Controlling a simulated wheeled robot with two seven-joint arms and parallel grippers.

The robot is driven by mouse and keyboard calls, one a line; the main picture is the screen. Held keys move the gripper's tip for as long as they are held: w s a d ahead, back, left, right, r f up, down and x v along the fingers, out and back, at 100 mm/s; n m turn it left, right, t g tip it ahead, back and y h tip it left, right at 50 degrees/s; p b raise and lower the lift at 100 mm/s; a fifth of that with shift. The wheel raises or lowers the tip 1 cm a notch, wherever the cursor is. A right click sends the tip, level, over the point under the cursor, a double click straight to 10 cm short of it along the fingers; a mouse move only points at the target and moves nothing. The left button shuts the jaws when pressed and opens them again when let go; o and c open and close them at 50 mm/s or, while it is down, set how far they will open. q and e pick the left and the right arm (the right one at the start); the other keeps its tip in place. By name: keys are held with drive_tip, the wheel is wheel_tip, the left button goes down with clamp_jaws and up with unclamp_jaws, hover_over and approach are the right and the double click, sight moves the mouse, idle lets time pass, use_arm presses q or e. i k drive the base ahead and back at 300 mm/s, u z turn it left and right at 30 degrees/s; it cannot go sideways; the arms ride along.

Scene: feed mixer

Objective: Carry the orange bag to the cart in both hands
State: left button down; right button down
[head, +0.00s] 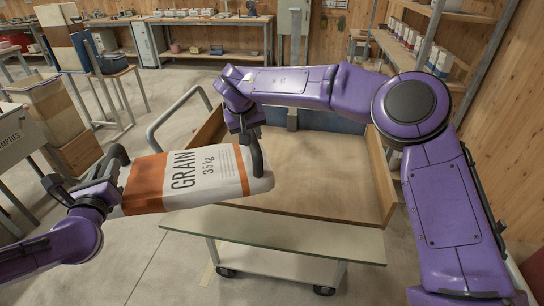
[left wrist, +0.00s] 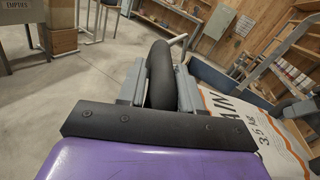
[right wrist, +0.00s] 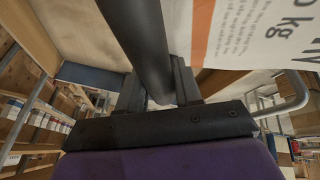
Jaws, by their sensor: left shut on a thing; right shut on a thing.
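The orange bag (head: 205,182) is a white grain sack with orange bands, marked GRAIN 35 kg, with a thick black handle at each end. It hangs level, above the near left part of the cart (head: 275,243), whose wood-sided bed (head: 320,170) is empty where visible. My left gripper (head: 98,187) is shut on the left handle (left wrist: 161,75). My right gripper (head: 247,130) is shut on the right handle (right wrist: 135,40). The bag's printed face shows in the right wrist view (right wrist: 270,32). Its underside is hidden, so contact with the cart cannot be told.
The cart's grey push rail (head: 168,118) rises at the left, behind the bag. A table marked EMPTIES (head: 18,145) and cartons (head: 52,108) stand at the left. A shelf (head: 420,50) lines the right wall. Bare floor (head: 110,270) lies at the near left.

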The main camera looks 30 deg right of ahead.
sight(284, 161)
drive_tip(key=z, duration=0.85)
drive_tip(key=i, duration=1)
